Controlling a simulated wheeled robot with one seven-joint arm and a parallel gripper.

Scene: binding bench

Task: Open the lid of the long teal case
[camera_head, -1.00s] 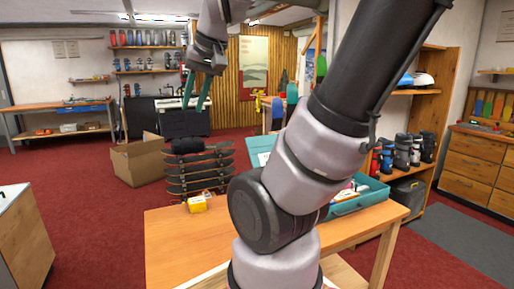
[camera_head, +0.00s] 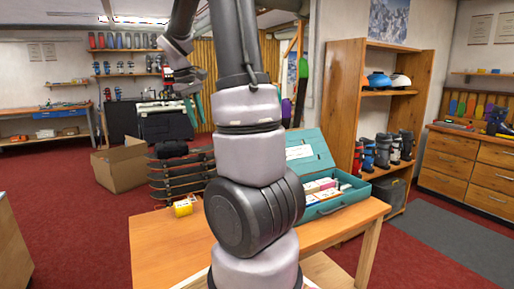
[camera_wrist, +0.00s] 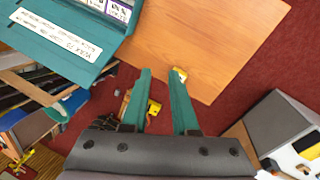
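The long teal case (camera_head: 340,205) stands on the wooden table behind my arm, with small boxes inside. Its lid (camera_head: 313,148) is raised and leans back, with a white label on its inside; my arm hides the left part of the case. In the wrist view the lid (camera_wrist: 45,55) and part of the case (camera_wrist: 128,17) are at the upper left. My gripper (camera_head: 194,108) is up in the air, left of the case and apart from it. Its two teal fingers (camera_wrist: 162,75) are spread with nothing between them.
Behind are a stack of dark boards (camera_head: 178,180) and an open cardboard box (camera_head: 120,166). A boot shelf (camera_head: 345,105) stands right of the case.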

